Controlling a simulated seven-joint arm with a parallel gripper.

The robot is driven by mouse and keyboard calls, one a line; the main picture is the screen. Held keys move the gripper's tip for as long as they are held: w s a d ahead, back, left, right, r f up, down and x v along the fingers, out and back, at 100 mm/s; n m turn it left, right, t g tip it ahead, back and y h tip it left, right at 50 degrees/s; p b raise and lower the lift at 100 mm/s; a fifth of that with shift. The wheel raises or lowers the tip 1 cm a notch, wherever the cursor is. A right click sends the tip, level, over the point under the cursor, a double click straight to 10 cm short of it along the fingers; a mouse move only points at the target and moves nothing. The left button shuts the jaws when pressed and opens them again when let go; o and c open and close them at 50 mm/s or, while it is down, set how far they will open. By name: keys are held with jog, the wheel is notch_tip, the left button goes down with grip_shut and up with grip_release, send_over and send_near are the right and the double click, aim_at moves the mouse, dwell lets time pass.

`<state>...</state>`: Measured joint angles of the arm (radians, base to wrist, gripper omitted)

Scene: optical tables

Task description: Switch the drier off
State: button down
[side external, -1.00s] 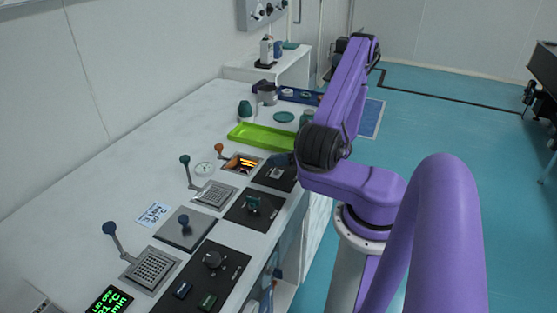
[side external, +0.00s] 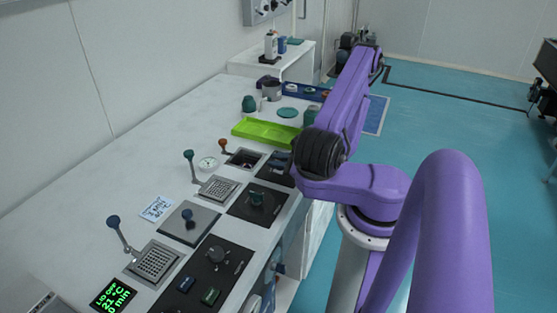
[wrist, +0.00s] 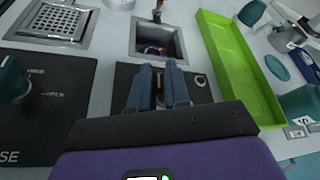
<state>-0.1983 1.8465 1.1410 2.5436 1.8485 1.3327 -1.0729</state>
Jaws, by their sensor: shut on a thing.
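The drier appears to be the square metal well (side external: 243,158) with an orange-knobbed lever (side external: 223,145) beside it; it is dark inside now. In the wrist view the well (wrist: 147,42) lies just beyond my fingers, with something small in it. A black control panel (wrist: 124,76) lies in front of the well. My gripper (wrist: 157,68) points down at this panel, its two blue-grey fingers shut on a small switch (wrist: 159,88) that is mostly hidden between them. A small round ringed fitting (wrist: 200,81) sits on the panel to the right.
A green tray (side external: 266,131) lies right behind the well. Left of it are a perforated plate (side external: 218,189) with a teal-knobbed lever (side external: 189,154) and a black panel with a green knob (side external: 257,198).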

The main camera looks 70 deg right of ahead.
dwell(0.4)
jog(key=shift+a, duration=0.1)
jog(key=c, duration=1.2)
grip_release()
